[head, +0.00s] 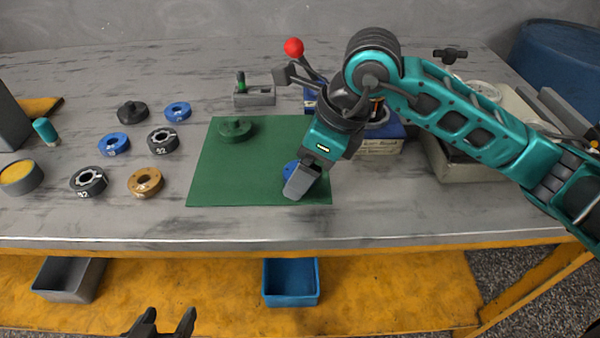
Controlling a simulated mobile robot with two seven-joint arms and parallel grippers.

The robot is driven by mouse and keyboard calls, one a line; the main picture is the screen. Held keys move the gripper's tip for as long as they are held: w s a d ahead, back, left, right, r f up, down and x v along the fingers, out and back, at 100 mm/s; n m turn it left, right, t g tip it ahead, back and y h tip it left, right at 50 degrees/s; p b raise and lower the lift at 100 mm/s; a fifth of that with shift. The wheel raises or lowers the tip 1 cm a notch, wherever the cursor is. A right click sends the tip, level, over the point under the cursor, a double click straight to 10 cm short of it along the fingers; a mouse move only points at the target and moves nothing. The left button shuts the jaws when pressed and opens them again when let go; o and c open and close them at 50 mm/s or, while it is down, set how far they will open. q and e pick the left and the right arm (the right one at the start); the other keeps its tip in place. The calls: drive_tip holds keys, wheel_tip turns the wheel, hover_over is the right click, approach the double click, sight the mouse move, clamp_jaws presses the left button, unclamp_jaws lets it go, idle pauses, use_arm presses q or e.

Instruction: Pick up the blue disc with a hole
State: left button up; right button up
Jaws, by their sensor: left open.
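A blue disc with a hole (114,151) lies on the grey table left of the green mat, with a pale mark on its side. A second blue disc with a hole (178,118) lies further back to its right. Something blue (290,168) on the mat is mostly hidden behind my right gripper (298,190), which points down over it. I cannot tell whether that gripper's fingers are apart or touching it. My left gripper (160,328) is open and empty at the bottom edge, in front of the table and well away from the discs.
The green mat (225,175) holds a dark green disc (235,129). Dark discs (89,181) (163,140) (132,112) and an orange disc (145,182) surround the blue ones. A grey bin (70,280) and a blue bin (291,290) sit below the table edge.

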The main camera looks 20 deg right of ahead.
drive_tip(key=shift+c, duration=0.5)
drive_tip(key=c, duration=1.2)
drive_tip(key=shift+r, duration=0.1)
wheel_tip(320, 180, up, 20)
drive_tip(key=p, duration=0.4)
drive_tip(key=shift+r, duration=0.15)
drive_tip(key=shift+r+p, duration=0.6)
drive_tip(key=shift+p, duration=0.1)
